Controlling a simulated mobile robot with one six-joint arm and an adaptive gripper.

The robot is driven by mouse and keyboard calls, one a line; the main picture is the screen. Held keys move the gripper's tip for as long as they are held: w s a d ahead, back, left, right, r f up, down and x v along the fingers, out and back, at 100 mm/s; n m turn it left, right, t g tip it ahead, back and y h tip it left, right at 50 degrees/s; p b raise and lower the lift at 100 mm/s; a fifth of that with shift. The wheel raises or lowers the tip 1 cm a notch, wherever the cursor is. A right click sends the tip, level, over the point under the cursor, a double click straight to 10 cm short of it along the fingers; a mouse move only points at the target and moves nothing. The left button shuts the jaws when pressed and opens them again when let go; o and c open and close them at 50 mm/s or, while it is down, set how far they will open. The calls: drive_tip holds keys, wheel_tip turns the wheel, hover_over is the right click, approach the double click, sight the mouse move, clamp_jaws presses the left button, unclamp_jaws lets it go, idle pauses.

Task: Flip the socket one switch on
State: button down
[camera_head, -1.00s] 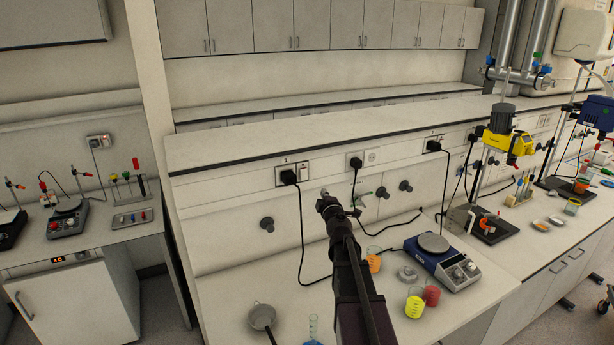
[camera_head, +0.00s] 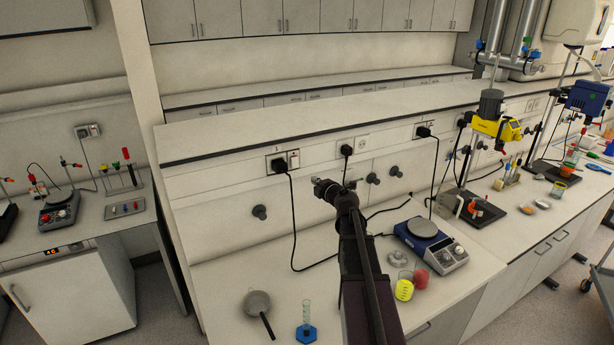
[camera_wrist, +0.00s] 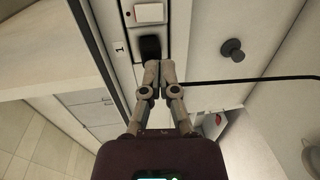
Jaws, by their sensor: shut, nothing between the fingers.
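Socket one (camera_head: 283,162) is on the wall panel below the long ledge, marked "1". A black plug (camera_head: 279,166) with a cable sits in its left part, and a small pale switch (camera_head: 293,158) is at its right. In the wrist view the white switch (camera_wrist: 150,12) is at the top edge, just beyond the black plug (camera_wrist: 151,47). I cannot tell which way the switch is tipped. My gripper (camera_head: 319,186) is shut and empty, right of and below the socket in the head view. In the wrist view its fingertips (camera_wrist: 152,67) are together, overlapping the plug's near edge; contact is unclear.
Other sockets with plugs (camera_head: 346,150) lie to the right, and dark round knobs (camera_head: 260,212) stick out below. The bench holds a hotplate (camera_head: 431,243), a yellow beaker (camera_head: 404,287), a pan (camera_head: 258,303) and a measuring cylinder (camera_head: 306,322). Cables hang down the wall.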

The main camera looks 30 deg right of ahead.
drive_tip(key=w, duration=0.4)
drive_tip(key=w+f+b, duration=0.1)
drive_tip(key=w, duration=0.4)
drive_tip(key=w+f+b, duration=0.1)
drive_tip(key=w, duration=0.3)
drive_tip(key=shift+w+a, duration=0.25)
drive_tip(key=shift+w, duration=0.05)
drive_tip(key=shift+w, duration=0.35)
drive_tip(key=shift+s+f, duration=0.1)
drive_tip(key=shift+s, duration=0.05)
drive_tip(key=b, duration=0.2)
approach(295, 168)
drive_tip(key=s+f, duration=0.3)
drive_tip(key=s, duration=0.3)
drive_tip(key=shift+w+d, duration=0.15)
drive_tip(key=shift+d, duration=0.05)
drive_tip(key=shift+a, duration=0.1)
idle(0.3)
